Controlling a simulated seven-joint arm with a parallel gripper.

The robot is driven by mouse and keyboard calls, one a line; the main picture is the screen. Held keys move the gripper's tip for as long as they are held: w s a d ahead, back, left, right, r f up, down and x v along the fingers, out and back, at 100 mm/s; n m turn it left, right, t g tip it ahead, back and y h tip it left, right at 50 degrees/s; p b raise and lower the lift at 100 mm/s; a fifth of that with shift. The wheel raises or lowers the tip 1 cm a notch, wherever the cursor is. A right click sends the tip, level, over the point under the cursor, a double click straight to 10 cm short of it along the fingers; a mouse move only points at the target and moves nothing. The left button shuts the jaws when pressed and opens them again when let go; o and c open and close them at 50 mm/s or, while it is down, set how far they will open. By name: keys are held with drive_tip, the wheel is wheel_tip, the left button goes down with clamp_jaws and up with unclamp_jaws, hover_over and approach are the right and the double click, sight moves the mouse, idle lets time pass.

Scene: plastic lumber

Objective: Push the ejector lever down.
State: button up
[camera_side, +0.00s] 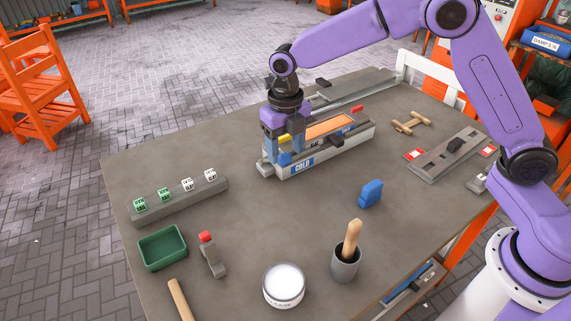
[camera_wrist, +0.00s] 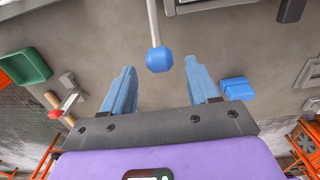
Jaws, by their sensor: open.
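A lever with a blue knob on a thin grey rod shows in the wrist view (camera_wrist: 159,60), between and just beyond my fingertips. In the side view a blue knob (camera_side: 284,159) shows at the near left end of the machine (camera_side: 335,150) labelled COLD. I take this as the ejector lever; no label on it is readable. My gripper (camera_side: 283,148) is open, with its fingers pointing down over that end. In the wrist view my gripper (camera_wrist: 160,70) has one finger on each side of the knob. I cannot tell whether the fingers touch it.
A blue block (camera_side: 370,193) lies near the machine. A rail with several coloured cubes (camera_side: 180,198), a green tray (camera_side: 162,247), a red-tipped tool (camera_side: 212,255), a white-topped tin (camera_side: 284,285) and a grey cup (camera_side: 345,264) stand nearer the front. The table between them is clear.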

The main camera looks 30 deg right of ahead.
sight(286, 156)
drive_tip(key=shift+f, duration=2.8)
clamp_jaws()
drive_tip(key=shift+s+f+t, duration=0.45)
drive_tip(key=shift+f+t, duration=0.3)
drive_tip(key=shift+t, duration=0.05)
drive_tip(key=shift+s+f, duration=0.2)
drive_tip(key=shift+f, duration=0.5)
drive_tip(key=shift+s+f, duration=0.2)
drive_tip(key=shift+f, duration=1.25)
